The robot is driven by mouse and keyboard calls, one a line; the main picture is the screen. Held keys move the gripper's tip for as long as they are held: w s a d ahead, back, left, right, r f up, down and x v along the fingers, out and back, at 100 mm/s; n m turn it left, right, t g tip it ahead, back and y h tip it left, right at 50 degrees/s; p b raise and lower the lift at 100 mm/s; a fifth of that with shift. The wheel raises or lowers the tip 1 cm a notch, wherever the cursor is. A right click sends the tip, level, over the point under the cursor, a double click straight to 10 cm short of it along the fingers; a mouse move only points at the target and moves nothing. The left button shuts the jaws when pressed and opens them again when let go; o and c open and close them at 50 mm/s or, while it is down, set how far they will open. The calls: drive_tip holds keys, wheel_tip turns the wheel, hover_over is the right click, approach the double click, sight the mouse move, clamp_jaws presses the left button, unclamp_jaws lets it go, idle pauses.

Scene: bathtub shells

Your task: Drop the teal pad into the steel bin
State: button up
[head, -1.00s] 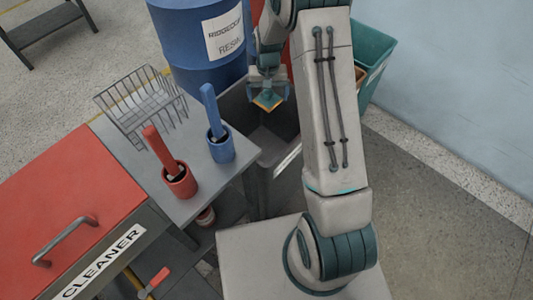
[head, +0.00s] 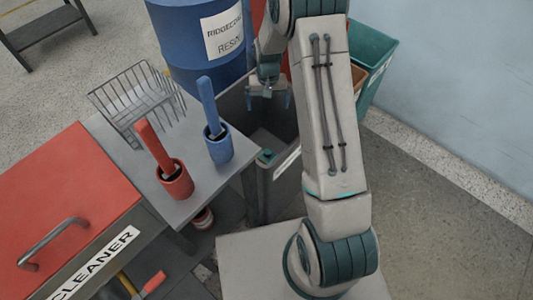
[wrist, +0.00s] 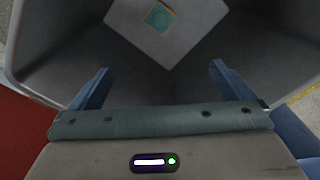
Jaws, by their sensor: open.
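The teal pad (wrist: 160,17), with an orange-tan edge, shows in the wrist view against the pale patch low inside the steel bin. In the head view the pad (head: 265,156) appears near the bin's near wall; whether it is lying still or falling I cannot tell. The grey steel bin (head: 287,162) stands under my gripper, and its inner walls (wrist: 60,45) surround the wrist view. My gripper (head: 269,98) is open and empty above the bin's opening, its two blue fingers apart in the wrist view (wrist: 159,75), clear of the pad.
A blue resin drum (head: 200,40) stands behind the bin. To its left, a grey table holds a wire rack (head: 135,100), a blue cup (head: 218,147) and a red cup (head: 176,182). A teal container (head: 376,62) stands right of my arm.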

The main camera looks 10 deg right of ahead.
wheel_tip(320, 180, up, 14)
drive_tip(key=p, duration=0.1)
drive_tip(key=shift+f+p, duration=0.15)
drive_tip(key=shift+p, duration=0.15)
idle(0.3)
drive_tip(key=s+r+t+p, duration=0.1)
drive_tip(key=s+r+p, duration=0.5)
drive_tip(key=s+r, duration=0.5)
drive_tip(key=s+r+n+t+p, duration=0.1)
drive_tip(key=s+r+p, duration=0.5)
drive_tip(key=s+r, duration=0.6)
drive_tip(key=s, duration=0.5)
drive_tip(key=shift+n+t, duration=0.3)
drive_tip(key=shift+t, duration=0.1)
